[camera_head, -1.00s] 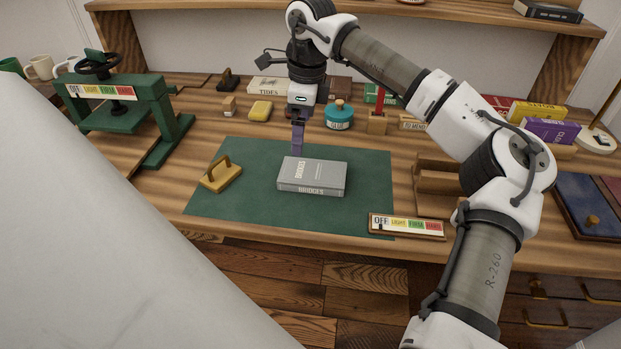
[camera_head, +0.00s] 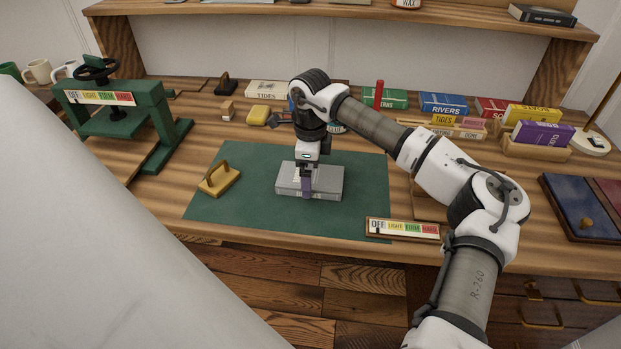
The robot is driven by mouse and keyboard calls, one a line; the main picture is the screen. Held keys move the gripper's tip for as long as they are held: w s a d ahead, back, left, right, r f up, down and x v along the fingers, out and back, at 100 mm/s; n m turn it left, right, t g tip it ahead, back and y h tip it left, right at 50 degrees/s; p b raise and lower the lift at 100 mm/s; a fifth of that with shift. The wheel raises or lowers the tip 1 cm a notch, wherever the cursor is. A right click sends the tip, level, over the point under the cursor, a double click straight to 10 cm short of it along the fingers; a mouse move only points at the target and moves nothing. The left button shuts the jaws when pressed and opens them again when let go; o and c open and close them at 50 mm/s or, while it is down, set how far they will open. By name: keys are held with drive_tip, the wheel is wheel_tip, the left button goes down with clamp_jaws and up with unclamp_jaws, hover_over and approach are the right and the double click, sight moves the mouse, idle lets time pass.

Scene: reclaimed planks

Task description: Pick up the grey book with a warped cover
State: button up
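The grey book (camera_head: 328,180) lies flat on the green mat (camera_head: 240,207). Whether its cover is warped is too small to tell. My gripper (camera_head: 307,183) is over the middle of the book, pointing down. One purple finger shows in front of the cover and reaches down over the spine side, hiding part of the title. The other finger is not clearly visible, so I cannot tell whether the gripper is open or closed on the book.
A tan-handled block (camera_head: 219,178) sits left on the mat. A label strip (camera_head: 403,228) lies at its front right corner. A green press (camera_head: 120,115) stands left. Several books, such as the purple book (camera_head: 543,134), stand at the back right.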

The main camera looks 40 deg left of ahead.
drive_tip(key=shift+f, duration=0.7)
drive_tip(key=c, duration=1)
drive_tip(key=shift+o, duration=0.2)
drive_tip(key=shift+r, duration=0.15)
